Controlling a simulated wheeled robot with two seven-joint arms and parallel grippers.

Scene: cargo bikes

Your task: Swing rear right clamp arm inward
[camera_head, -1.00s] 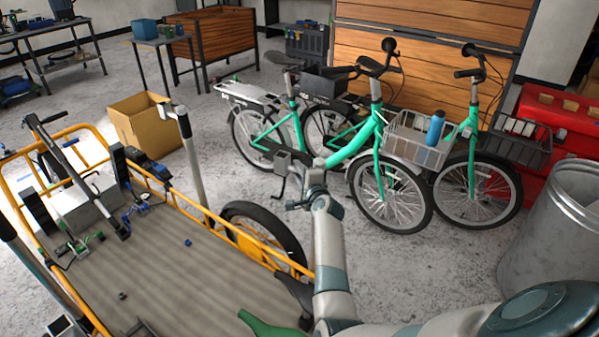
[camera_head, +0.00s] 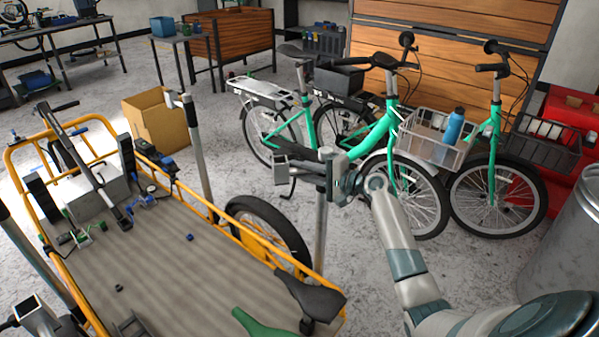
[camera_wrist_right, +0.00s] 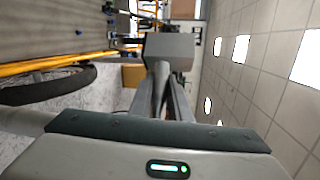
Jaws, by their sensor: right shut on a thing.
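The rear right clamp arm (camera_head: 304,164) is a grey bar with a boxy grey head (camera_head: 285,169), at the top of an upright metal post (camera_head: 320,235) by the cargo bike's right side rail. Its head points left, toward the bed side, in the head view. My right gripper (camera_head: 328,170) is shut on the clamp arm near the post top, with my arm coming from the lower right. In the right wrist view, the gripper (camera_wrist_right: 170,95) has its fingers around the bar, and the boxy head (camera_wrist_right: 170,50) shows beyond them. My left gripper is not in view.
The cargo bike's bed (camera_head: 150,270) has a yellow rail and holds small parts. Another post (camera_head: 196,155) with a clamp stands farther back. A black saddle (camera_head: 310,295) is close below my gripper. Green bicycles (camera_head: 365,145) stand behind, and a metal bin (camera_head: 565,250) is at right.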

